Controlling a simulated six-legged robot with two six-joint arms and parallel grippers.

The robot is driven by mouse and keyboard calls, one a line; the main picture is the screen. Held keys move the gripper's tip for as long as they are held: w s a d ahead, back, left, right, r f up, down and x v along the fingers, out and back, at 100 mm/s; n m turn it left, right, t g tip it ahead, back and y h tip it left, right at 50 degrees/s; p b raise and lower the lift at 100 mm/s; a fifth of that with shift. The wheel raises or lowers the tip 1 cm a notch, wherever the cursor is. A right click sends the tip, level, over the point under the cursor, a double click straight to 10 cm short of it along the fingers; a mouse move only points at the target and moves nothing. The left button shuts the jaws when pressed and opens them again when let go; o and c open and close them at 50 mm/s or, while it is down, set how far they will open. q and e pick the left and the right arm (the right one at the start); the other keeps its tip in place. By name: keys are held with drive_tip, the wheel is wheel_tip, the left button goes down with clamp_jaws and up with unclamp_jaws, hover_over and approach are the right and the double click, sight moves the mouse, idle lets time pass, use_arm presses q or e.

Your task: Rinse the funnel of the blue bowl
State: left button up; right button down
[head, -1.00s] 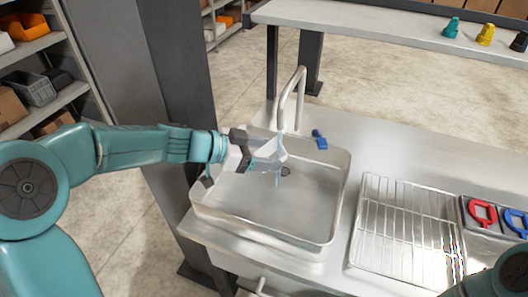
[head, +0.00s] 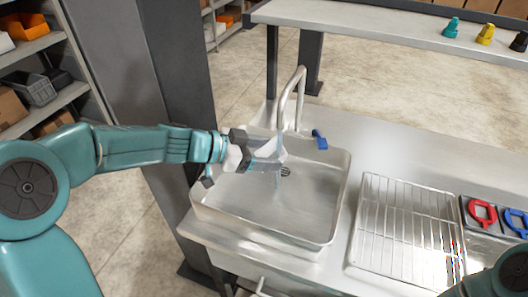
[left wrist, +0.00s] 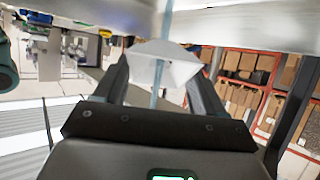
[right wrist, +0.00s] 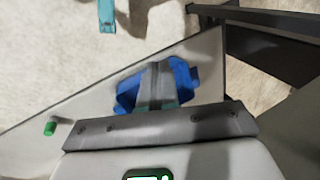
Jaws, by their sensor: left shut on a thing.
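My left gripper (head: 245,152) is shut on a pale, translucent funnel (head: 268,149) and holds it above the sink basin. The funnel also shows between the fingers in the left wrist view (left wrist: 160,66). A thin stream of water (head: 279,172) from the curved faucet (head: 298,90) runs down at the funnel. The faucet's blue lever (head: 320,140) is behind the sink (head: 290,225). In the right wrist view my right gripper (right wrist: 157,75) appears shut in front of a blue object (right wrist: 180,80); I cannot tell whether this is the blue bowl. No touch is clear.
A wire drying rack (head: 405,235) lies right of the sink. A raised shelf (head: 380,32) behind holds several coloured nozzles. A dark post (head: 180,80) stands left of the sink.

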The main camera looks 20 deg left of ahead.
use_arm(q)
drive_tip(key=shift+s+b, duration=0.3)
drive_tip(key=shift+b, duration=0.1)
drive_tip(key=s+r+b, duration=0.1)
drive_tip(key=s+b, duration=0.4)
drive_tip(key=s, duration=0.3)
drive_tip(key=shift+s+a+r, duration=0.2)
drive_tip(key=shift+s+r, duration=0.1)
